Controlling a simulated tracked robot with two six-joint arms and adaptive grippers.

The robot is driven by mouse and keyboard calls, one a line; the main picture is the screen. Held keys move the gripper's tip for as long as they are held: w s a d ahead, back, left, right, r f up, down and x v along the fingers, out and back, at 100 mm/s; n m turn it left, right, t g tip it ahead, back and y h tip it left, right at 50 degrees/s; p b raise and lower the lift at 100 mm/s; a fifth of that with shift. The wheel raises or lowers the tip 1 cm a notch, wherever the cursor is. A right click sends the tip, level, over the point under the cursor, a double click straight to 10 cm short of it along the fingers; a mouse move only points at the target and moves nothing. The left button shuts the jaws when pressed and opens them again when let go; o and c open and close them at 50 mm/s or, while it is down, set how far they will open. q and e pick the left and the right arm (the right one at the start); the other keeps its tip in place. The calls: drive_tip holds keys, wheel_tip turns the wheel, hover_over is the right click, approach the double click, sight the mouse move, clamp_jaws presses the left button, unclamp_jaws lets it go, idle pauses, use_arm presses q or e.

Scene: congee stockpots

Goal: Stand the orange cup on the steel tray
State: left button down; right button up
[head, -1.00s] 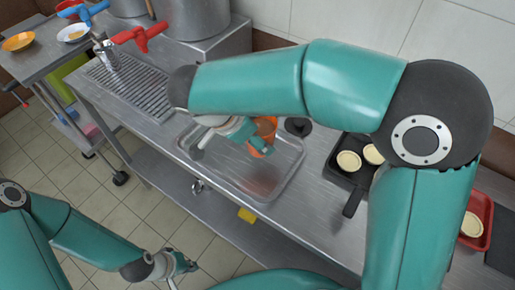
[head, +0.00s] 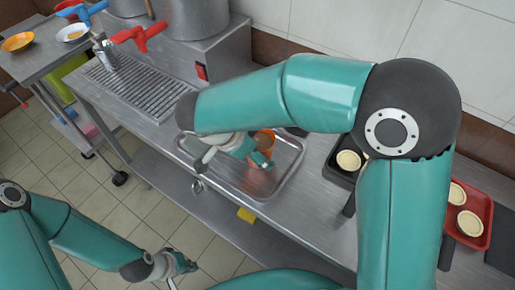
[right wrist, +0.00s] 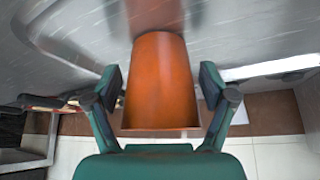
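The orange cup (head: 265,141) is over the steel tray (head: 292,168), partly hidden by my right gripper (head: 257,162). In the right wrist view the cup (right wrist: 160,85) is between the two pads of my right gripper (right wrist: 160,82), which lie close along its sides. Its wide rim faces the camera side and its narrow base meets an orange reflection in the metal. The cup looks about upright; whether its base touches the tray is hard to tell. My left gripper (head: 183,272) is empty, its fingers apart, low over the floor.
A black pan (head: 340,168) with pale tart shells is right of the tray, and a red tray (head: 478,228) with more shells lies farther right.

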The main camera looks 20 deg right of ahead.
idle(0.3)
drive_tip(key=shift+r, duration=0.15)
drive_tip(key=v, duration=1.2)
